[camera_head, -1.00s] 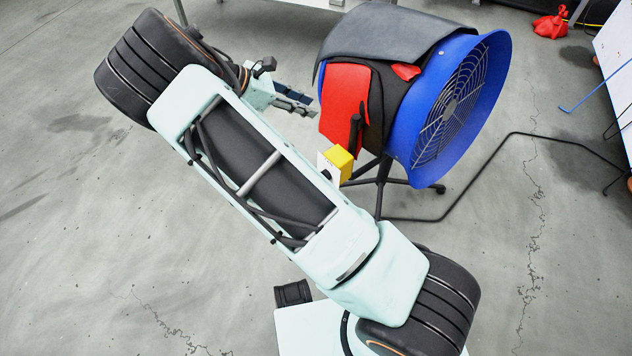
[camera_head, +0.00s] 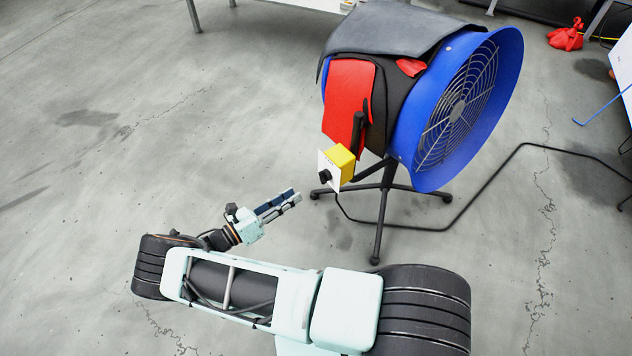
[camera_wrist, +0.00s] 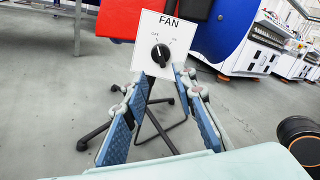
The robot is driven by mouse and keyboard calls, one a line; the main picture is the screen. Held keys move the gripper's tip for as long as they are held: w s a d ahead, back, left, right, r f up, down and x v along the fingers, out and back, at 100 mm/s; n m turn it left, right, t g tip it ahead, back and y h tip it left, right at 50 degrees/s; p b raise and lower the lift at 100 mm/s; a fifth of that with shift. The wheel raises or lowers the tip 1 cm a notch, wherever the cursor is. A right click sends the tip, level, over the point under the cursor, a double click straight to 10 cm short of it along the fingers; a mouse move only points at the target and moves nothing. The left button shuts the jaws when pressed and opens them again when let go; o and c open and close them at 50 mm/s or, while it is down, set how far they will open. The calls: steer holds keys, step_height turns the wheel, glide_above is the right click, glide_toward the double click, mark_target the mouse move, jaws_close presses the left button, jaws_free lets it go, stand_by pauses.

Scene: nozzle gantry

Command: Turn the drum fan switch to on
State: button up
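The drum fan (camera_head: 455,110) is a blue drum with a wire grille, on a black stand. Its switch box (camera_head: 343,160) is yellow with a white front plate and a black knob (camera_head: 325,176). In the wrist view the plate (camera_wrist: 148,28) reads FAN, with OFF at upper left and ON at upper right of the knob (camera_wrist: 161,55). The knob's mark points roughly upward; its exact setting is hard to tell. My gripper (camera_head: 296,196) is in front of and below the switch box, apart from it. In the wrist view its fingers (camera_wrist: 162,80) are spread, with nothing between them.
A black cable (camera_head: 470,195) runs from the box area across the floor to the right. The stand's legs (camera_head: 380,215) spread beneath the fan. A red bag (camera_head: 566,36) lies at the back right. The floor at left is clear.

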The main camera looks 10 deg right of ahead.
mark_target(320, 178)
steer(key=x, duration=1)
jaws_close()
